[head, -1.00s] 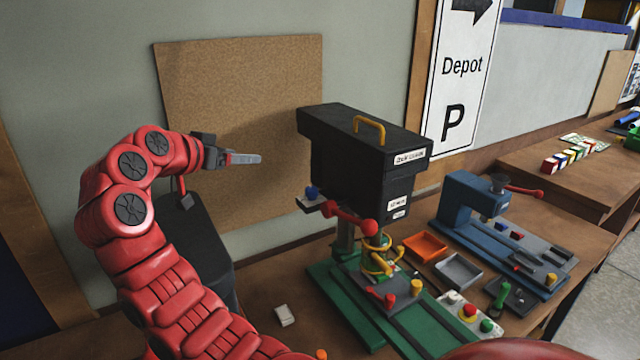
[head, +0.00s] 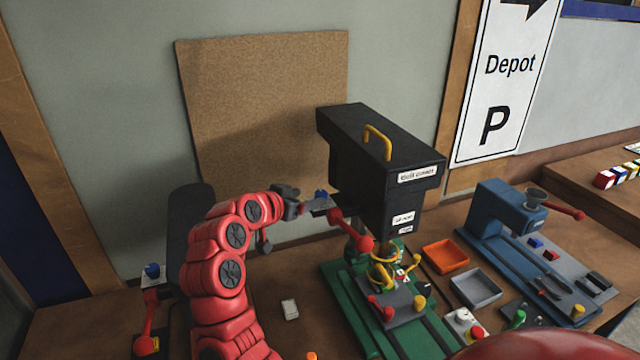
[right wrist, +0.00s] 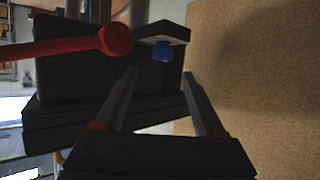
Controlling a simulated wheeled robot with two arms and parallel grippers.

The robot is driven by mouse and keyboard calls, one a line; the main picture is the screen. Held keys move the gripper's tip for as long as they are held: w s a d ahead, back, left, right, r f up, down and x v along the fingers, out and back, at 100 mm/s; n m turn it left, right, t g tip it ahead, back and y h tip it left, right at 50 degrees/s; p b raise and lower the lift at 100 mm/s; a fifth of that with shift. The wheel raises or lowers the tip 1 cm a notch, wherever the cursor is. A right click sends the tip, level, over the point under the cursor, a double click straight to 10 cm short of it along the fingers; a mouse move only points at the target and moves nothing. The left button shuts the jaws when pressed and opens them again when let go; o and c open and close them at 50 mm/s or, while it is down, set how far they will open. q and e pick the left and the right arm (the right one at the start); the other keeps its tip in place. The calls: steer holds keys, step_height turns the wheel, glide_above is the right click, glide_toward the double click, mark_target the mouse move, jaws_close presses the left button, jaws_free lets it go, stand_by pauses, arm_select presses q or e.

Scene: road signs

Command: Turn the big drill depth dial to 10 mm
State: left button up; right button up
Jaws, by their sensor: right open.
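The big drill is a black-headed machine (head: 350,170) with a yellow handle on a green base, in the middle of the head view. A blue knob (head: 321,194) sits on a small plate at its left side, apparently the depth dial; its scale is not readable. My right gripper (head: 313,204) is open beside this knob. In the right wrist view, the blue knob (right wrist: 162,51) is ahead of and between the open fingers (right wrist: 160,95), apparently apart from them. A red lever (right wrist: 70,45) is close to the knob. My left gripper is not in view.
Another dark machine (head: 188,215) with a blue knob (head: 152,271) stands at left, partly behind my right arm. A blue machine (head: 510,215), orange tray (head: 444,256) and grey tray (head: 476,288) are at right. A cork board (head: 260,100) is behind.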

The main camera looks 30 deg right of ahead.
mark_target(318, 194)
steer(key=p+x, duration=0.2)
steer(key=x, duration=0.4)
steer(key=shift+w+r+p, duration=0.15)
steer(key=shift+w+p, duration=0.05)
steer(key=shift+p, duration=0.2)
steer(key=shift+w+d+f, duration=0.15)
steer(key=shift+d+f, duration=0.25)
steer(key=shift+d, duration=0.1)
steer(key=shift+a, duration=0.1)
steer(key=shift+c, duration=1)
jaws_close()
steer(key=m+g+b, duration=0.1)
steer(key=b, duration=0.5)
steer(key=m+g+h+b, duration=0.1)
steer(key=b, duration=0.6)
steer(key=shift+w+a+f+g, duration=0.1)
steer(key=shift+w+f+g, duration=0.05)
steer(key=shift+w+g, duration=0.15)
steer(key=shift+m+b, duration=0.3)
steer(key=shift+b, duration=0.3)
steer(key=shift+g, duration=0.4)
